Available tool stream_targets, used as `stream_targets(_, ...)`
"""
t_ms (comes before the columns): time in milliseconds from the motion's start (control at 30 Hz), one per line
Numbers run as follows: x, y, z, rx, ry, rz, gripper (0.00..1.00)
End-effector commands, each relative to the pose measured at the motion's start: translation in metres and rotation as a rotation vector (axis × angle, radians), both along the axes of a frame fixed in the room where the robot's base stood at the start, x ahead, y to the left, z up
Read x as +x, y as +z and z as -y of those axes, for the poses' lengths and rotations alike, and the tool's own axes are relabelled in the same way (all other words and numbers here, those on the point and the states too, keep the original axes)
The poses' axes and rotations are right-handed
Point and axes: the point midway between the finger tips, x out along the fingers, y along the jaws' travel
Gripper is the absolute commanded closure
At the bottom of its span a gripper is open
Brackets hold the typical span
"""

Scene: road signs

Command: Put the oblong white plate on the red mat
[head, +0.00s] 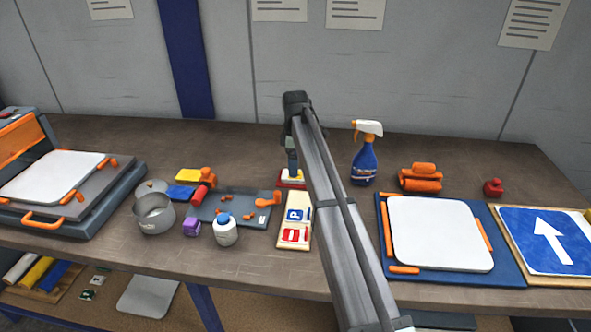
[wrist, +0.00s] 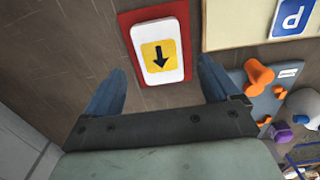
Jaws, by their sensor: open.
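The oblong white plate (wrist: 173,33) has rounded corners and a yellow square with a black down arrow. It lies flat on the red mat (wrist: 132,20) in the wrist view, with a red border showing around it. In the head view, the plate (head: 299,173) and the red mat (head: 291,185) are partly hidden behind my arm and gripper. My gripper (wrist: 160,84) is open and empty, its blue fingers apart near the plate's lower end in the wrist view. In the head view my gripper (head: 292,162) is over the mat's area, pointing down.
A cream board with blue and red signs (head: 294,232) lies in front of the mat. A grey-blue tray (head: 235,203) with orange pieces is to the left. A blue spray bottle (head: 364,163) stands to the right. A large white panel (head: 440,234) lies on a blue board (head: 385,215).

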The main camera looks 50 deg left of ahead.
Motion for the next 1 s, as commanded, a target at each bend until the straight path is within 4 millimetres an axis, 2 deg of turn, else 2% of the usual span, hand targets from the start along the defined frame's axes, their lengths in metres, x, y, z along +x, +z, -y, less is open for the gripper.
stream_targets(33,0.001,0.012,-0.001,0.002,0.000,0.001,0.11)
stream_targets(200,0.001,0.043,-0.001,0.001,0.000,0.001,0.11)
stream_targets(400,0.000,0.069,-0.001,0.000,0.000,0.000,0.11)
stream_targets(633,0.000,0.081,0.000,0.000,0.000,0.000,0.11)
stream_targets(1000,0.000,0.082,0.000,0.000,0.000,0.000,0.11)
